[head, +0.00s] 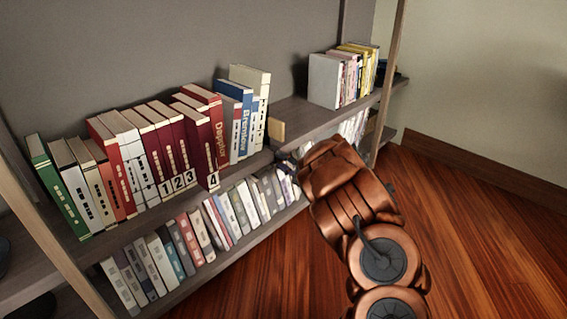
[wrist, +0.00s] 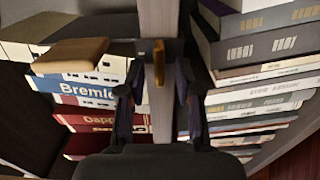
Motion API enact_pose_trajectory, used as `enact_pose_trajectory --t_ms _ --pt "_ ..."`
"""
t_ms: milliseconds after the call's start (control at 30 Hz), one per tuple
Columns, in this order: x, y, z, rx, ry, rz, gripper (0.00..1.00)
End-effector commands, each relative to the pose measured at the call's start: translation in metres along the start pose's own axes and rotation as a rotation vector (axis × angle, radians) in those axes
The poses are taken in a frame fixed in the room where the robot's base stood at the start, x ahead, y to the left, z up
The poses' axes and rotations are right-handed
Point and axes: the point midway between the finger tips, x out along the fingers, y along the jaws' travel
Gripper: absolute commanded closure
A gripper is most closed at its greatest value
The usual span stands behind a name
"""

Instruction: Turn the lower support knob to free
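A small brass-coloured upright knob (wrist: 158,63) shows on the front edge of the grey shelf board in the wrist view. I take it for the support knob; no second knob shows, so I cannot tell upper from lower. My gripper (wrist: 157,90) is open, with one dark finger on each side of the knob's line. Gaps show between the knob and both fingers, and nothing is held. In the head view my copper arm covers most of the gripper and the knob is hidden.
A tan wooden block (head: 276,131) lies on the upper shelf (head: 308,118), right of the blue Bremley book (head: 238,115); it also shows in the wrist view (wrist: 70,55). Numbered red volumes stand farther left. A lower row of books (head: 225,215) sits below. Open wooden floor (head: 480,230) lies right.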

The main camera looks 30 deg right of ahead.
Motion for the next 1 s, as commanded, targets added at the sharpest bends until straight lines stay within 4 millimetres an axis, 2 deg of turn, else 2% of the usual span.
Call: enact_pose_trajectory --t_ms 367,467,800,1000 --pt "-0.006 0.0 0.001 0.0 -0.002 -0.001 0.65" --pt "-0.018 0.0 0.001 -0.001 -0.002 -0.002 0.65" --pt "-0.077 -0.002 0.001 0.0 -0.004 -0.004 0.65" --pt "-0.101 0.0 0.002 0.0 -0.004 -0.002 0.65"
